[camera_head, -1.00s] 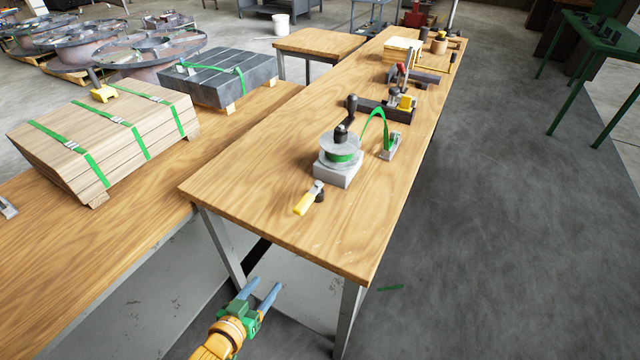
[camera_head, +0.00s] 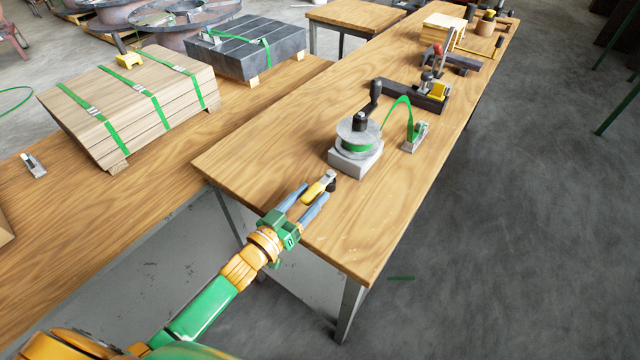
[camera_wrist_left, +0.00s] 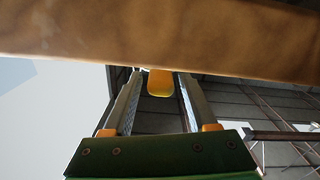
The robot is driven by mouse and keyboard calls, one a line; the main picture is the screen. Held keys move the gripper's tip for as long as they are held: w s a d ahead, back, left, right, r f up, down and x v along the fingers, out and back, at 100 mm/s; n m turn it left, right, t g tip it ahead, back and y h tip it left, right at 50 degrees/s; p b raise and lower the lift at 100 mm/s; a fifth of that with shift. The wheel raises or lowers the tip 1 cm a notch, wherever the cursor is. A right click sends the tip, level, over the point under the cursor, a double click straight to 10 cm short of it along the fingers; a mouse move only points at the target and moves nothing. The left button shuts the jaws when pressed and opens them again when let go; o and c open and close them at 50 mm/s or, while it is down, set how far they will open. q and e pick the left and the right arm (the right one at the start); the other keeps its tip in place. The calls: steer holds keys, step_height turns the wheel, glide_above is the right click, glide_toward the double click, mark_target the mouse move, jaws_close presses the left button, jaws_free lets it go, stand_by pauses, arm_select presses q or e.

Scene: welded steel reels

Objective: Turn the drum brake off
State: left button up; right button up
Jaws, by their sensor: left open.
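The brake lever (camera_head: 315,190) has a yellow grip and a metal arm, low at the block's front. My left gripper (camera_head: 313,192) is open at the bench's front edge, its blue-grey fingers on either side of the yellow grip. In the left wrist view the yellow grip (camera_wrist_left: 160,84) shows between the open fingers; I cannot tell whether either touches it. My right gripper is not in view.
The bench edge (camera_wrist_left: 160,40) crosses close above the fingers in the left wrist view. Behind the drum stand a green strap in a small metal holder (camera_head: 416,137) and a dark clamp fixture (camera_head: 420,97). Strapped planks (camera_head: 130,105) lie on the left bench. The bench's front right corner is clear.

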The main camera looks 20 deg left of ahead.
mark_target(318, 188)
arm_select(q)
steer(key=x, duration=0.3)
steer(key=shift+w+d+f, duration=0.1)
steer(key=shift+w+f, duration=0.05)
steer(key=shift+w, duration=0.15)
steer(key=shift+s, duration=0.1)
jaws_close()
stand_by(1.1)
